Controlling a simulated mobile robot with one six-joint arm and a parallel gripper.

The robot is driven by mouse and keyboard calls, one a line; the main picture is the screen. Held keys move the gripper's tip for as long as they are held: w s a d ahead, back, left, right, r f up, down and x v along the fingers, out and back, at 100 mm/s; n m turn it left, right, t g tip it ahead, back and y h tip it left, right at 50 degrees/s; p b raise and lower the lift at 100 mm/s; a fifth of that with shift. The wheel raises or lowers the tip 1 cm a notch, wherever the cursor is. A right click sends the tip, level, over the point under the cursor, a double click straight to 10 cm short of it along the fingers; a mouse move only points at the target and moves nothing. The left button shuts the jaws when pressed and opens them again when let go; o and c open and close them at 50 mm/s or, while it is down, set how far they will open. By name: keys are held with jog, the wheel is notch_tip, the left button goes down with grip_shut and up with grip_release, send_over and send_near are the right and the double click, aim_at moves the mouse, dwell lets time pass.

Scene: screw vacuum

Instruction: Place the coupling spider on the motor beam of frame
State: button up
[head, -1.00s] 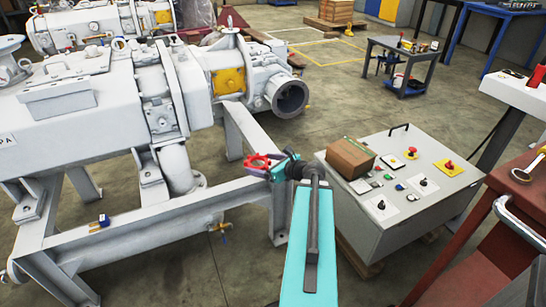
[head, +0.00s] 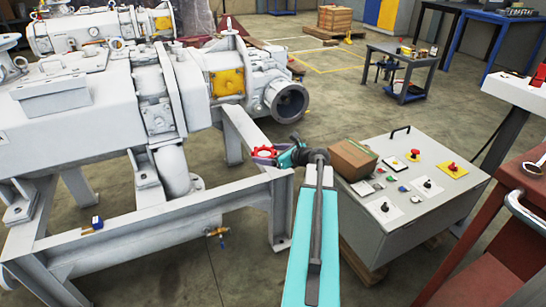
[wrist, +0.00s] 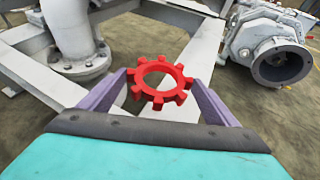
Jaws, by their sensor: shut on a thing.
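The coupling spider is a red toothed ring (wrist: 160,83); it also shows in the head view (head: 265,152). My gripper (head: 272,156) is shut on the spider, with its two purple fingers on either side of it in the wrist view (wrist: 160,88). The frame is a light grey steel structure (head: 160,221) under the large grey vacuum machine. The spider appears over or near a frame beam at the right end (head: 246,133), which shows behind it in the wrist view (wrist: 195,60). The gap between spider and beam cannot be judged.
A grey control box (head: 415,205) with buttons and a brown carton (head: 352,159) stand right of my gripper. A blue-and-brass item (head: 92,224) sits on the front beam.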

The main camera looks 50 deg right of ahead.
aim_at(273, 147)
jog(key=shift+w+d+f+b, duration=0.1)
jog(key=shift+w+d+b, duration=0.25)
jog(key=shift+d, duration=0.5)
jog(key=shift+w+d+f+b, duration=0.15)
jog(key=shift+w+d, duration=0.35)
jog(key=shift+d, duration=0.4)
jog(key=shift+w+d+f+b, duration=0.1)
jog(key=shift+w+d+b, duration=0.25)
jog(key=shift+d, duration=0.5)
jog(key=shift+f+b, duration=0.95)
jog(key=shift+f, duration=0.75)
jog(key=o, duration=1)
jog(key=shift+f, duration=0.1)
jog(key=shift+o, duration=0.2)
